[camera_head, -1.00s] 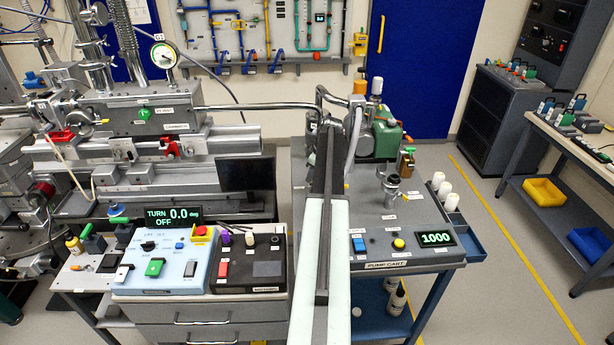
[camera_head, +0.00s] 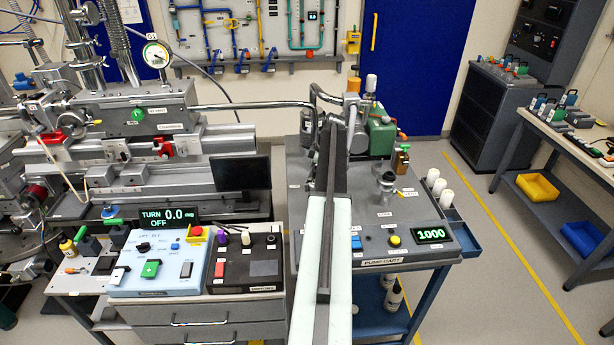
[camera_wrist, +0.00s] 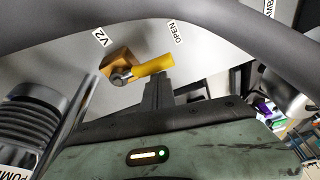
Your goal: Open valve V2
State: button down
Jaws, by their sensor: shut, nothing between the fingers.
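Valve V2 shows in the wrist view as a brass body (camera_wrist: 118,62) with a round metal pivot and a yellow lever (camera_wrist: 153,67). The lever points right and slightly up from the pivot. A V2 label (camera_wrist: 102,37) is above left of it, and an OPEN label (camera_wrist: 175,33) is above the lever. My gripper (camera_wrist: 158,80) is shut and empty, its tips just below the lever's outer half in the picture. I cannot tell whether they touch it. In the head view my arm reaches over the pump cart (camera_head: 375,263); I cannot make out V2 there.
A thick grey pipe (camera_wrist: 150,28) arches across the top of the wrist view, close by. A ribbed grey cylinder (camera_wrist: 35,115) stands at left. In the head view, a green pump (camera_head: 381,136) stands right of my arm and a control box (camera_head: 155,265) lies left.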

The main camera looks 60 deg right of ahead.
jog(key=shift+s+a, duration=0.1)
jog(key=shift+a, duration=0.1)
jog(key=shift+s, duration=0.2)
